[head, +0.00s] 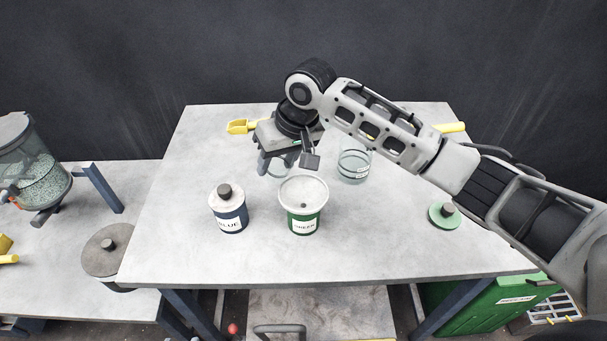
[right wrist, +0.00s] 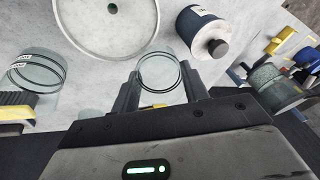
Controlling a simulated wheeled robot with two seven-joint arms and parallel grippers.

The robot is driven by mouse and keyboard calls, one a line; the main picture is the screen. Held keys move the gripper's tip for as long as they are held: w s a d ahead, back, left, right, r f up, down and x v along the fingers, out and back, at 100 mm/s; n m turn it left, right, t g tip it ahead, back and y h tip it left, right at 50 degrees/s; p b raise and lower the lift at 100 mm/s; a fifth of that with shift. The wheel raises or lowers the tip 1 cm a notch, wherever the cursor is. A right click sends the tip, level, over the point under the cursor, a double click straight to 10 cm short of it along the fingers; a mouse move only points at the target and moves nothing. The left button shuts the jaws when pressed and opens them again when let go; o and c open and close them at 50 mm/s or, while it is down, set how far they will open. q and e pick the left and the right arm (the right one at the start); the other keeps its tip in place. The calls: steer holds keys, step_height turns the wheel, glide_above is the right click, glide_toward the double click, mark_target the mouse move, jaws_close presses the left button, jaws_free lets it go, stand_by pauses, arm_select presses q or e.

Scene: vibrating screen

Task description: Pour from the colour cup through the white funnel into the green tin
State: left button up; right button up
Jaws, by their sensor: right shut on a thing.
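The green tin (head: 303,225) stands upright near the middle of the table, with the white funnel (head: 303,187) on its top. In the right wrist view the funnel (right wrist: 88,38) is a wide pale bowl with a small dark green hole. My right gripper (head: 280,166) is just behind and left of the funnel. It is shut on a clear cup (right wrist: 160,72) with dark rings, which sits between the fingers in the right wrist view. In the head view the cup is mostly hidden by the gripper. I cannot tell what is in it. My left gripper is not in view.
Another clear cup (head: 354,167) stands behind right. A green lid (head: 444,215) lies at the right. A yellow scoop (head: 240,126) lies at the back left. The front table strip is clear.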

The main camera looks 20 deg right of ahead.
steer(key=shift+w+a+r+g+h, duration=0.25)
steer(key=shift+w+a+g+h, duration=0.1)
steer(key=shift+a+g+h, duration=0.15)
steer(key=shift+w+a+r+g+h, duration=0.1)
steer(key=shift+r+g+h, duration=0.2)
steer(key=shift+h, duration=0.2)
steer(key=shift+f, duration=0.1)
steer(key=shift+r+g+h, duration=0.5)
steer(key=shift+r, duration=1)
steer(key=s+d+r+m, duration=0.1)
steer(key=s+d+m, duration=0.1)
steer(key=s+d, duration=0.8)
steer(key=s, duration=0.4)
steer(key=shift+m, duration=0.3)
